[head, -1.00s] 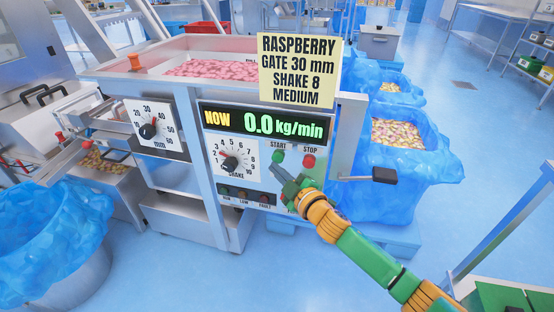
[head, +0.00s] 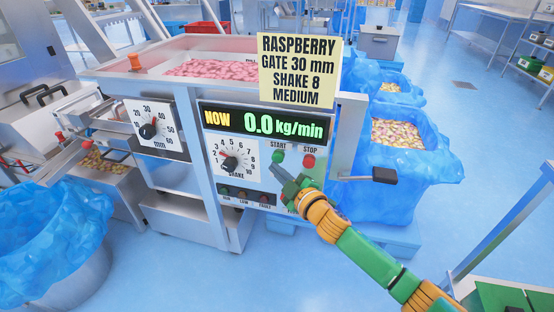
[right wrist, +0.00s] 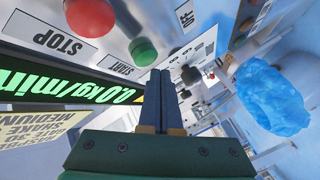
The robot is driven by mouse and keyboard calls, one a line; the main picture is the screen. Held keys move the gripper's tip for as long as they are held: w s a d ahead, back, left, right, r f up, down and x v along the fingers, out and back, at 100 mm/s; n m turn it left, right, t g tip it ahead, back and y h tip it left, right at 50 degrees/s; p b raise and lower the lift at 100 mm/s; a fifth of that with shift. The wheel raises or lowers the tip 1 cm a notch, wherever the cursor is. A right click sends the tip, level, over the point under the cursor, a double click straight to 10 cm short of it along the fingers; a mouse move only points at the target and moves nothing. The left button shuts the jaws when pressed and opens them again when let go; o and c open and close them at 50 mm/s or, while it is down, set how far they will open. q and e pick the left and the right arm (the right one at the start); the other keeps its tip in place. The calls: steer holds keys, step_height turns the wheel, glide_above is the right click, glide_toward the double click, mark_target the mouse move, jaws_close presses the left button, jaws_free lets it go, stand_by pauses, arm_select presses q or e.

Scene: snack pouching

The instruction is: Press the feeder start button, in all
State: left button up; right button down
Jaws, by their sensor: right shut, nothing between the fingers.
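The green START button (head: 278,156) is on the front panel of the feeder (head: 190,193), left of the red STOP button (head: 309,161). My right gripper (head: 276,172) is shut and empty, with its tips just below the START button in the head view. In the right wrist view the START button (right wrist: 143,51) shows just beyond the tips of the shut fingers (right wrist: 162,72), with the STOP button (right wrist: 90,16) to its left. A gap or contact with the panel cannot be told. The display (head: 263,122) reads NOW 0.0 kg/min. My left gripper is out of view.
A yellow card (head: 300,70) reads RASPBERRY, GATE 30 mm, SHAKE 8, MEDIUM. The mm dial (head: 149,130) and SHAKE dial (head: 230,161) are left of the buttons. A black-ended lever (head: 384,175) juts out at right. Pink pieces (head: 215,70) fill the hopper.

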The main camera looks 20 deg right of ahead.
steer(key=shift+w, duration=0.1)
steer(key=shift+w+d, duration=0.25)
steer(key=shift+w+d, duration=0.25)
steer(key=shift+w, duration=0.2)
stand_by(0.9)
steer(key=shift+s, duration=0.1)
steer(key=shift+s+a+p, duration=0.35)
steer(key=shift+s+a, duration=0.15)
steer(key=shift+s, duration=0.2)
steer(key=s+a, duration=0.1)
steer(key=s+a+p, duration=0.1)
steer(key=s, duration=0.2)
steer(key=shift+s+a+p, duration=0.1)
steer(key=shift+a+p, duration=0.3)
